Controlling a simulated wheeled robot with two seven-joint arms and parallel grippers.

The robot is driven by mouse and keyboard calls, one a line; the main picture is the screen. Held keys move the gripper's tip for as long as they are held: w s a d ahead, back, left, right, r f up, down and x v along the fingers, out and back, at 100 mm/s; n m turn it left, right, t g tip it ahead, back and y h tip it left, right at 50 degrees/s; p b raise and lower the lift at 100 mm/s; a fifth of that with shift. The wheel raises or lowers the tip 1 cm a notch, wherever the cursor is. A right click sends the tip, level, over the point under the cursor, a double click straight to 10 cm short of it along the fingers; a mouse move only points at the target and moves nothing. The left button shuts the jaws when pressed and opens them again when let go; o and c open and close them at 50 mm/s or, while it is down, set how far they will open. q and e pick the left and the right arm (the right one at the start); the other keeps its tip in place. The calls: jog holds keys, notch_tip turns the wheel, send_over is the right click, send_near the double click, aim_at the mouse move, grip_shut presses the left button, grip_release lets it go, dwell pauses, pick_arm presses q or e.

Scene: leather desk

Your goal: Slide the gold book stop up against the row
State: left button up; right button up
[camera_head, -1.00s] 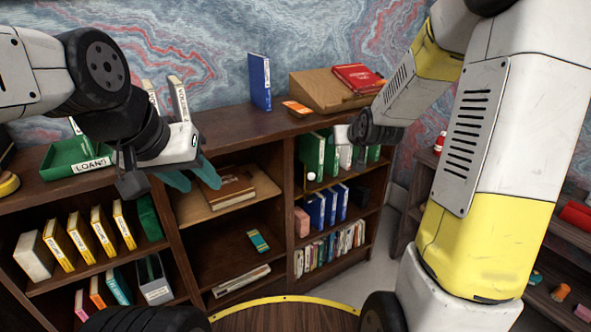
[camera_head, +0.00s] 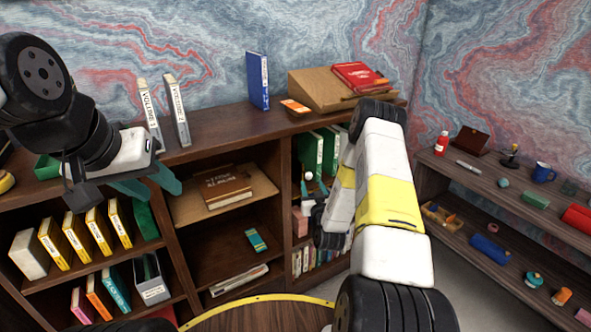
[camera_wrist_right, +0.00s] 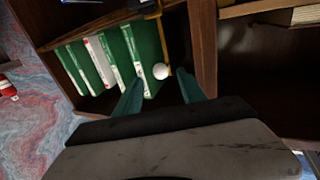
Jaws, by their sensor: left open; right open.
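The gold book stop (camera_wrist_right: 165,38) shows in the right wrist view as a thin gold upright with a white ball knob (camera_wrist_right: 161,71). It stands between the row and the wooden divider. The row of green and white books (camera_wrist_right: 103,62) stands on the shelf; green books of it show in the head view (camera_head: 311,152). My right gripper (camera_wrist_right: 158,92) is open, its teal fingers on either side of the knob in the picture; I cannot tell whether they touch it. In the head view my left gripper (camera_head: 152,187) is open and empty, in front of the left bookcase.
The wooden divider (camera_wrist_right: 204,45) stands close to the right finger. Blue and red books, a slanted stand (camera_head: 315,92) and two white volumes (camera_head: 178,110) are on the bookcase top. A side shelf (camera_head: 480,180) with small objects stands at the right.

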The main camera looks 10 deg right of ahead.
aim_at(309, 177)
jog(key=w, duration=0.6)
jog(key=shift+w+d, duration=0.15)
jog(key=shift+w, duration=0.25)
grip_shut()
jog(key=shift+d, duration=0.1)
dwell(0.9)
